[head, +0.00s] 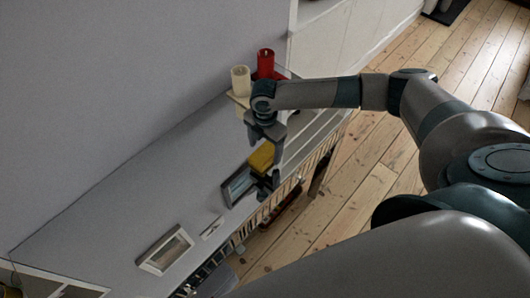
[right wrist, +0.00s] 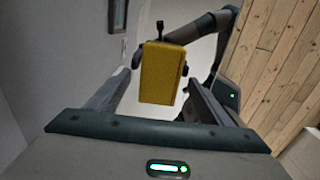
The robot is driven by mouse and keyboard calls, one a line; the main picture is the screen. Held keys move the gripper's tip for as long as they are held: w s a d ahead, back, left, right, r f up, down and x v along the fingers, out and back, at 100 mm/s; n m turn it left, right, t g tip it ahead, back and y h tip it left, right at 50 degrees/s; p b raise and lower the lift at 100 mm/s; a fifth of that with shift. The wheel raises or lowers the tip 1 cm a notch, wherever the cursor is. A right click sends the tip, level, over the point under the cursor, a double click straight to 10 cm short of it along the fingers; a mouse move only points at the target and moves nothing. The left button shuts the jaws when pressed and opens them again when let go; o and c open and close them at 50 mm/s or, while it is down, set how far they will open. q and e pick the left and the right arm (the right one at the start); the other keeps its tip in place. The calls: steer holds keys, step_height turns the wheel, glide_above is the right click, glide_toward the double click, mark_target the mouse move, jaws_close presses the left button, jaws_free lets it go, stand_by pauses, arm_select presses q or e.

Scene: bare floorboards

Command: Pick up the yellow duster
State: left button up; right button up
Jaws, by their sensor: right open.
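The yellow duster (head: 261,157) is a small box-shaped block on the narrow grey shelf top, near its front edge. My right gripper (head: 267,145) comes down over it from above, with its fingers apart. In the right wrist view the duster (right wrist: 161,73) shows large ahead of the open fingers (right wrist: 158,95), roughly midway between them, with clear gaps on both sides. I see no finger touching it. Its lower part and what it rests on are partly hidden. My left gripper is not clearly seen.
A cream candle (head: 240,80) and a red candle (head: 265,63) stand behind my right gripper. A dark picture frame (head: 238,187) lies close to the duster, and a pale frame (head: 165,249) lies farther left. The wall borders the shelf; the floorboards (head: 345,205) are open.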

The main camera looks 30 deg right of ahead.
steer(key=shift+f, duration=1.05)
steer(key=c, duration=1.1)
